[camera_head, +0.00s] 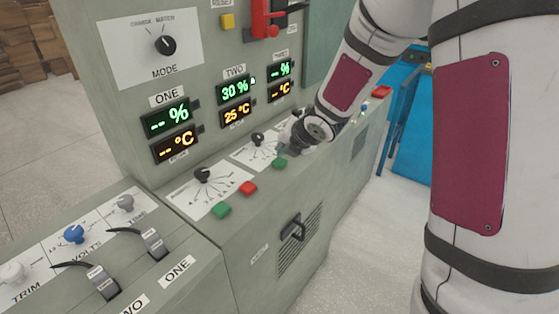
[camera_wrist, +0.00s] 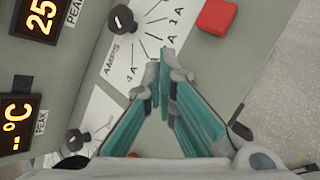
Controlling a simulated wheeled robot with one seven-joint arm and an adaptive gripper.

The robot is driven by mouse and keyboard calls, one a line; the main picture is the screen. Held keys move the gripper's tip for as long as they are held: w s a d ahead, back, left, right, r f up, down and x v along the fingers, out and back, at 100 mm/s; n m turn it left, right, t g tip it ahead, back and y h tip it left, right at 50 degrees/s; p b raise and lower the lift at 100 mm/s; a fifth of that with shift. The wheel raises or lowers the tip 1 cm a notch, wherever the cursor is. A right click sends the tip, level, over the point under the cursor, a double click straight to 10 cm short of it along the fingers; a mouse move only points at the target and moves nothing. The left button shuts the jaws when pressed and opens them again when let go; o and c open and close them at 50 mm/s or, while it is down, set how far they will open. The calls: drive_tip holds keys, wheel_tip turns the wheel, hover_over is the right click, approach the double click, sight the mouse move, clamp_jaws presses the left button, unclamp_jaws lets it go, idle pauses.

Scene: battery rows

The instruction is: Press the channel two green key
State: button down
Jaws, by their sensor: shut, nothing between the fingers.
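The channel two green key (camera_head: 280,163) sits on the sloped panel, at the front edge below the channel two dial (camera_head: 257,138). I cannot make it out in the wrist view. My gripper (camera_head: 283,150) is shut and empty, pointing down over the channel two part of the panel, just behind the green key in the head view. I cannot tell whether the tips touch the panel. In the wrist view the shut fingertips (camera_wrist: 165,66) are beside the AMPS scale, below and left of a red key (camera_wrist: 216,16). The channel two displays (camera_head: 236,89) read 30 % and 25 °C.
Channel one has a green key (camera_head: 221,210), a red key (camera_head: 247,188) and a black dial (camera_head: 203,174). A black handle (camera_head: 293,228) sticks out of the cabinet front. Levers and a blue knob (camera_head: 74,234) are at lower left. The floor to the right is mostly clear.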

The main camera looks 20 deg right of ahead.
sight(283, 161)
drive_tip(key=shift+r+p, duration=2.35)
drive_tip(key=shift+r, duration=0.15)
drive_tip(key=shift+r, duration=0.15)
drive_tip(key=s+d+r+m+g+h+p, duration=0.1)
drive_tip(key=s+d+r+m+h, duration=0.1)
drive_tip(key=s+r+m, duration=0.6)
drive_tip(key=s+d+r+m+g+h+p, duration=0.1)
drive_tip(key=s+d+r+m+h, duration=0.15)
drive_tip(key=s+r+m, duration=0.55)
drive_tip(key=s+a+m+g+y+p, duration=0.1)
drive_tip(key=s+m, duration=0.5)
drive_tip(key=s, duration=0.6)
drive_tip(key=s+a+r+m+g+y, duration=0.1)
drive_tip(key=s+a+m, duration=0.3)
drive_tip(key=s, duration=0.9)
drive_tip(key=m, duration=0.3)
drive_tip(key=shift+s+g+p, duration=0.15)
drive_tip(key=shift+g+p, duration=0.25)
drive_tip(key=shift+r+y, duration=0.1)
drive_tip(key=shift+y, duration=0.15)
